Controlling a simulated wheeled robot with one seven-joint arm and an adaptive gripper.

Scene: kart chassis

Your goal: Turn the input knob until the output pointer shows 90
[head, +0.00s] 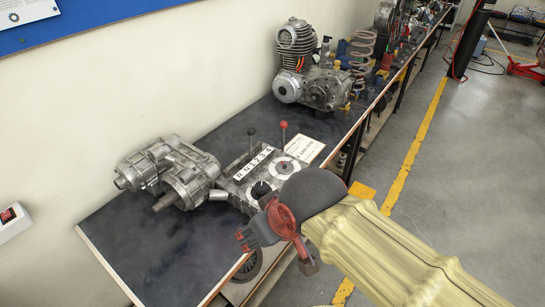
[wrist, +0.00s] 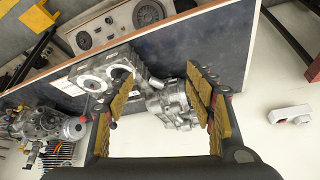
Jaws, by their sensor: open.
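A grey metal box (head: 262,180) marked R N 1 2 3 4 sits on the dark bench. A dark round knob (head: 261,189) is on its top, and a round dial (head: 284,167) is behind it to the right. I cannot read the pointer, or tell for sure which part is input or output. The box also shows in the wrist view (wrist: 107,68), partly behind a finger. My gripper (head: 274,252) is open and empty, in front of the box in the head view. In the wrist view its yellow-padded fingers (wrist: 158,74) are wide apart, touching nothing I can see.
A metal gearbox (head: 172,170) stands left of the box. Two levers, black-topped (head: 251,131) and red-topped (head: 283,125), rise behind it. An engine (head: 309,75) and coil spring (head: 362,52) stand farther along. The bench's near left end (head: 165,255) is clear. The wall is close behind.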

